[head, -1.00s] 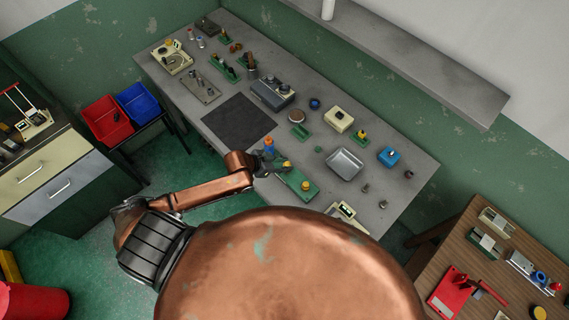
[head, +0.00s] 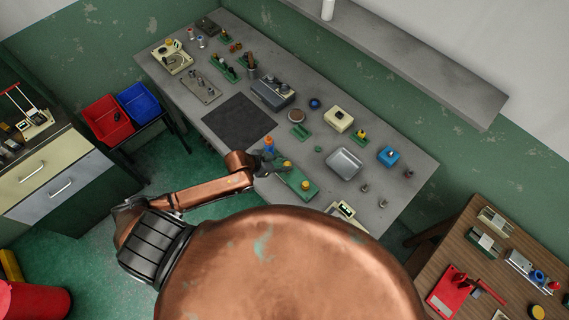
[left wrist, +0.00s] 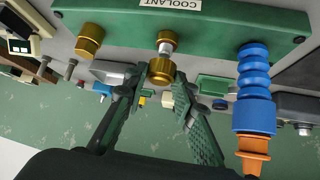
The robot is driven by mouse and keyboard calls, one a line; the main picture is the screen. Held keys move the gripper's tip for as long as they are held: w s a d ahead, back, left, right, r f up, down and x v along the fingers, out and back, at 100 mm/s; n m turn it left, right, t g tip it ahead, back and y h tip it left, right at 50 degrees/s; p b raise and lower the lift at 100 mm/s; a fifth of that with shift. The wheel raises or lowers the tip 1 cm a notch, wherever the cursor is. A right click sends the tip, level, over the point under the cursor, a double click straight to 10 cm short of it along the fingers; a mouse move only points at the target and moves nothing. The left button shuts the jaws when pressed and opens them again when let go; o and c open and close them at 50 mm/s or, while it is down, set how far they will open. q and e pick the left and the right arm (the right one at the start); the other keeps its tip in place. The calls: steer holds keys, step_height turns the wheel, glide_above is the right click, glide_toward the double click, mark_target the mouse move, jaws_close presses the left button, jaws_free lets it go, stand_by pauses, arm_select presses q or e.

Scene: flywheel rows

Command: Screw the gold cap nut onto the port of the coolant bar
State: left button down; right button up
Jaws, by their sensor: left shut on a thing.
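The green coolant bar (head: 302,191) lies near the front edge of the grey bench and fills the top of the left wrist view (left wrist: 222,24), with its COOLANT label. In the left wrist view a port with a gold collar (left wrist: 166,37) and a silver stem (left wrist: 165,47) points out of the bar's middle. My left gripper (head: 279,169) is shut on the gold cap nut (left wrist: 161,72), in line with the stem and right at its end. I cannot tell whether the threads are engaged. Another gold cap (left wrist: 89,40) sits on the bar to the left. My right gripper is not in view.
A blue hose with an orange nozzle (left wrist: 253,105) stands on the bar, close to the right finger. A dark mat (head: 238,122) is clear.

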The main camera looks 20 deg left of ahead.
arm_select(q)
steer(key=shift+p, duration=0.35)
stand_by(0.3)
steer(key=shift+f+b, duration=0.55)
steer(key=shift+f, duration=0.45)
steer(key=c, duration=1.5)
jaws_free()
steer(key=shift+c, duration=0.2)
steer(key=v, duration=1.2)
